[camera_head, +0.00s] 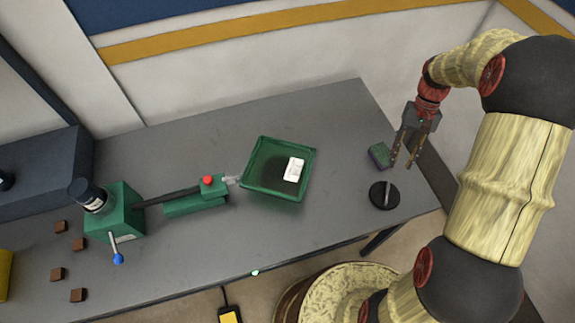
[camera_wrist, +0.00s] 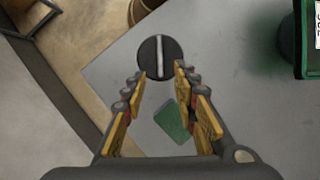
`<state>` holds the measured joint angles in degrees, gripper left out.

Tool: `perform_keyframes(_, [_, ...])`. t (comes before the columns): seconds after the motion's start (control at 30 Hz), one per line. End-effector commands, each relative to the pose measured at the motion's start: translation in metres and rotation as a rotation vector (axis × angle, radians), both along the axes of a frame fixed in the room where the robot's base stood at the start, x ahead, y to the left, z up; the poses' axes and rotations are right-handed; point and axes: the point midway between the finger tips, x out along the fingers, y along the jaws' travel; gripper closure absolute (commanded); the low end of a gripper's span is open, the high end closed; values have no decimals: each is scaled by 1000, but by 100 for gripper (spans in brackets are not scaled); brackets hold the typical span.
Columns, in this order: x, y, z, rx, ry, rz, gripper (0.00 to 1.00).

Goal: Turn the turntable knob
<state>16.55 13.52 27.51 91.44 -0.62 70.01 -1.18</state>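The turntable knob (camera_head: 384,195) is a round black disc with a light raised bar across it, lying on the grey table near its right end. In the wrist view the knob (camera_wrist: 160,57) is just beyond my fingertips, its bar running nearly up and down the picture. My gripper (camera_head: 403,163) is open and empty, pointing down above the table, up and to the right of the knob in the head view. In the wrist view its fingers (camera_wrist: 160,84) stand apart with a clear gap, and the knob shows ahead of that gap.
A green and purple sponge-like block (camera_head: 379,155) lies close to my gripper and shows between the fingers in the wrist view (camera_wrist: 173,120). A green tray (camera_head: 250,175) holds a white block (camera_head: 293,169). A green machine (camera_head: 122,215) stands left. The table's right edge is near.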

Motion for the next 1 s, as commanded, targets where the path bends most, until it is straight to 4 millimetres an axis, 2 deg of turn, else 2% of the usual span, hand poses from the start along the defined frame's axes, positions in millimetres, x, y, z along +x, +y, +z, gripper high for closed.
perform_keyframes(0.23, [0, -1, 0, 0, 0, -2, 55])
perform_keyframes(0.37, [-4, -16, 3, -4, -12, -35, 48])
perform_keyframes(0.47, [-19, -37, 7, -5, -23, -95, 42])
perform_keyframes(0.57, [-44, -47, 4, 22, -38, -207, 36])
perform_keyframes(0.7, [-70, -45, -9, 43, -72, -526, 28])
perform_keyframes(0.77, [-76, -41, -16, 46, -79, -695, 25])
perform_keyframes(0.93, [-79, -27, -32, 43, -64, -1117, 15])
perform_keyframes(1.0, [-76, -20, -38, 37, -43, -1258, 15])
